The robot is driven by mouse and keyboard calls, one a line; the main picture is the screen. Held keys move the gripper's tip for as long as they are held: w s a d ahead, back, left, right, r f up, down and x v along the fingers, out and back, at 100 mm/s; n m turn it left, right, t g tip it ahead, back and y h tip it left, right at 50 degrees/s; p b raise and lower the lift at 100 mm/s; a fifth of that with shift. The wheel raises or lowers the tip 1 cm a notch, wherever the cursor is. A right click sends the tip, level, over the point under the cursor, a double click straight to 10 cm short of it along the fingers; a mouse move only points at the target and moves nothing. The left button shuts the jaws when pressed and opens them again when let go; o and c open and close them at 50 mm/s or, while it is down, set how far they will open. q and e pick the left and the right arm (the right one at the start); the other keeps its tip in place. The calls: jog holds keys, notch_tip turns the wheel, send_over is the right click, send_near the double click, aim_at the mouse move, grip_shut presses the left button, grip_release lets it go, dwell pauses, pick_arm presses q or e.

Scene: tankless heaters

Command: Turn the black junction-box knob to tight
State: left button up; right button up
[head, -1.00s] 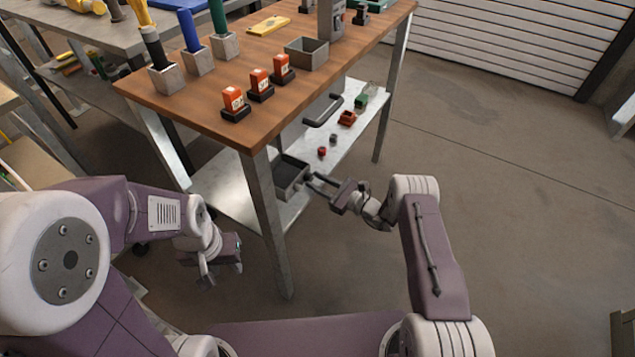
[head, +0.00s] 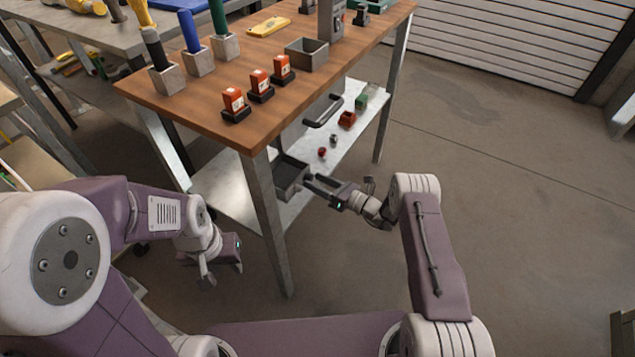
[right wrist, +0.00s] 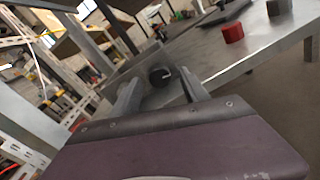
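The black knob (right wrist: 160,74) shows in the right wrist view as a dark round end with a small light mark. It lies between the two fingers of my right gripper (right wrist: 158,86), which are apart with narrow gaps beside the knob; I cannot tell whether they touch it. In the head view the right gripper (head: 312,186) reaches the right side of a dark grey open box (head: 291,178) on the lower shelf, and the knob is hidden there. My left gripper (head: 222,266) hangs empty left of the front table leg, its fingers apart.
The wooden tabletop (head: 190,110) with red-orange devices (head: 234,99) stands above the lower shelf. A front table leg (head: 268,225) stands close to the right gripper. Small red (head: 322,152) and grey pieces lie on the shelf.

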jog(key=shift+s+d+r+p, duration=0.15)
jog(key=shift+s+d+p, duration=0.05)
jog(key=shift+d+p, duration=0.15)
jog(key=p+v, duration=0.2)
jog(key=v, duration=0.6)
jog(key=shift+s+d, duration=0.1)
jog(key=shift+s, duration=0.05)
